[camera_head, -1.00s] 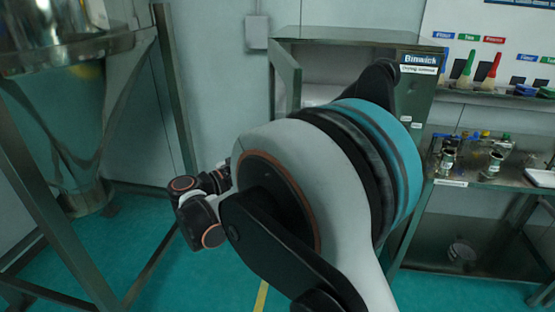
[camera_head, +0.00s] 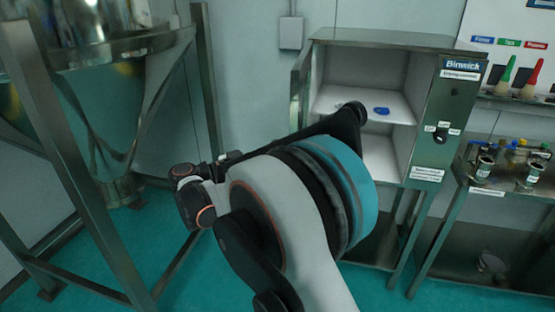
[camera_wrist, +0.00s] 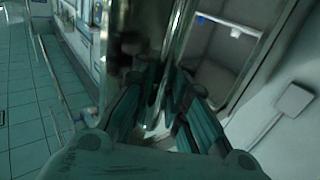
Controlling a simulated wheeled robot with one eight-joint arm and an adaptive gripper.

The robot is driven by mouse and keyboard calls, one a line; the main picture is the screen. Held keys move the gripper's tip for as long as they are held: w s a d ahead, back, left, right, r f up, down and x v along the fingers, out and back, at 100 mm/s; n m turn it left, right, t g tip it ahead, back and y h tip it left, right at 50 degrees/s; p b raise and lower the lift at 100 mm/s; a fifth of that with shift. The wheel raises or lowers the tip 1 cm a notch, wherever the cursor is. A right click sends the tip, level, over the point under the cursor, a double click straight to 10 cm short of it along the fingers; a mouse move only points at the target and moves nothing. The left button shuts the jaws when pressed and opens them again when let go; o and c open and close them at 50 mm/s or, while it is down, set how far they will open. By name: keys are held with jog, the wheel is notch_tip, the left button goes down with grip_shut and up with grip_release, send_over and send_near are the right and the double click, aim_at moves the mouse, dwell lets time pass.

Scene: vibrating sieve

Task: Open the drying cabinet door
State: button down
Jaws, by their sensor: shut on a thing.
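The drying cabinet (camera_head: 458,110) stands behind my arm in the head view, with a dark control panel on its right. Its door (camera_head: 299,88) stands open, swung out at the left side, seen nearly edge-on. The white inside shows, with a shelf (camera_head: 345,100) and a blue item (camera_head: 381,111) on it. In the wrist view my gripper (camera_wrist: 165,100) is shut on a bright metal bar that looks like the door handle (camera_wrist: 180,38). The exact grip is blurred. In the head view my own arm hides the gripper and the lower left of the cabinet.
A metal frame with a large steel hopper (camera_head: 125,50) stands at the left. A bench (camera_head: 500,180) with jars and bottles stands right of the cabinet. A grey box (camera_head: 291,32) is on the wall. Green floor is free between the hopper frame and the cabinet.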

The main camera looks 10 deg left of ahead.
jog(key=shift+s+a+f, duration=0.1)
jog(key=shift+s, duration=0.1)
jog(key=c, duration=1.8)
grip_release()
jog(key=shift+o, duration=1.2)
jog(key=shift+s+a, duration=0.1)
jog(key=shift+s, duration=0.15)
jog(key=v, duration=1.1)
jog(key=shift+a, duration=0.35)
jog(key=shift+r, duration=0.25)
